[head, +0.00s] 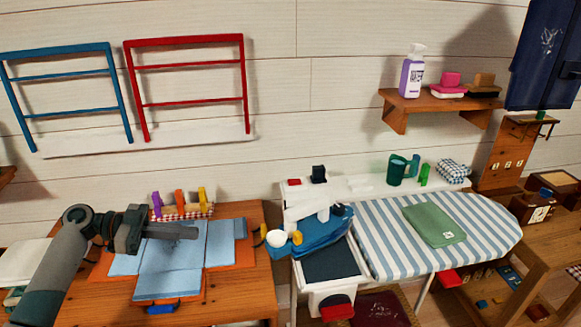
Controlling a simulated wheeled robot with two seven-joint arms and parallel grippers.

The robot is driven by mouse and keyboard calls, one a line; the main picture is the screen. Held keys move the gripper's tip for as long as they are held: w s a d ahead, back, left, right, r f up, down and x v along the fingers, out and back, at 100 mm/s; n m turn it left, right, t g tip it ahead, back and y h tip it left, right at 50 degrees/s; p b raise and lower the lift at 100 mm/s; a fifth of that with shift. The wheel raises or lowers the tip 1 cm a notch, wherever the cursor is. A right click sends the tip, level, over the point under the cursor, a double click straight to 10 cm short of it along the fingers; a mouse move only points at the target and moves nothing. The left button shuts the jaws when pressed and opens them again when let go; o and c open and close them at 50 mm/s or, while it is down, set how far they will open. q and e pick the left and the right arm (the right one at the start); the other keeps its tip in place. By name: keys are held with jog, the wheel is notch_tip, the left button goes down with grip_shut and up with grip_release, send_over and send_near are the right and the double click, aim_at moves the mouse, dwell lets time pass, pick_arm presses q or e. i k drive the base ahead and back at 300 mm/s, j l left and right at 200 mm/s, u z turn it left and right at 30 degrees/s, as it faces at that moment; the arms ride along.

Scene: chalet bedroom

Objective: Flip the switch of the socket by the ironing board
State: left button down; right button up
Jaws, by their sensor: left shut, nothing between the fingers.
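The ironing board (390,235) has a blue and white striped cover, with a folded green cloth (434,224) on it. Behind its left end is a white ledge (340,188). A small red piece (294,182) and a dark upright block (319,174) sit at the ledge's left end. They look like a switch and a plug, but I cannot tell for certain. My left gripper (196,233) is shut and empty, pointing right above the wooden table at left, well apart from the ledge. My right gripper is not in view.
A blue and white appliance (320,232) stands at the board's left end. A wall shelf (425,104) holds a bottle (411,75). Blue and red racks (189,66) hang at left.

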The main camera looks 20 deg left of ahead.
aim_at(292, 182)
jog(key=i, duration=1.15)
